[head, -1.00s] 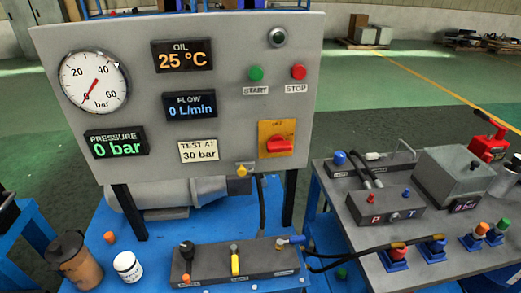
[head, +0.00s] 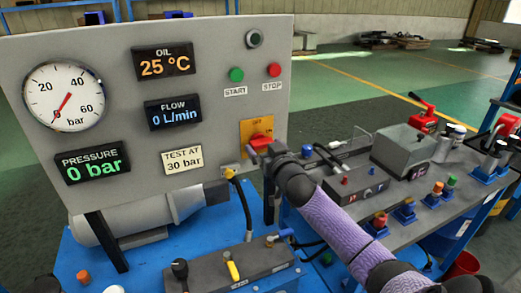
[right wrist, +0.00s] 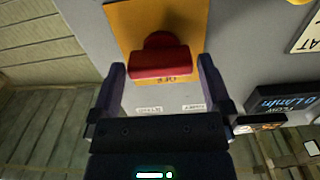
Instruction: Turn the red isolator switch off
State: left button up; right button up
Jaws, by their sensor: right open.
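The red isolator switch (head: 260,140) sits on a yellow plate (head: 247,128) at the right side of the grey panel. Its handle lies roughly horizontal, with the OFF label above it in the head view. My right gripper (head: 262,152) is at the switch, its jaws partly hidden by my wrist. In the right wrist view, the red handle (right wrist: 160,65) shows between the two spread fingertips, one on each side. The gripper is open; I cannot tell whether a finger touches the handle. My left gripper is not in view.
The panel (head: 215,85) carries a green start button (head: 236,74), a red stop button (head: 274,70) and displays. A yellow-tipped hose (head: 230,174) hangs below the panel. A bench with a grey box (head: 405,147) and several coloured fittings stands at the right.

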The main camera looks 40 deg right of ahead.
jog(key=shift+x, duration=0.9)
jog(key=shift+c, duration=0.3)
jog(key=c, duration=0.9)
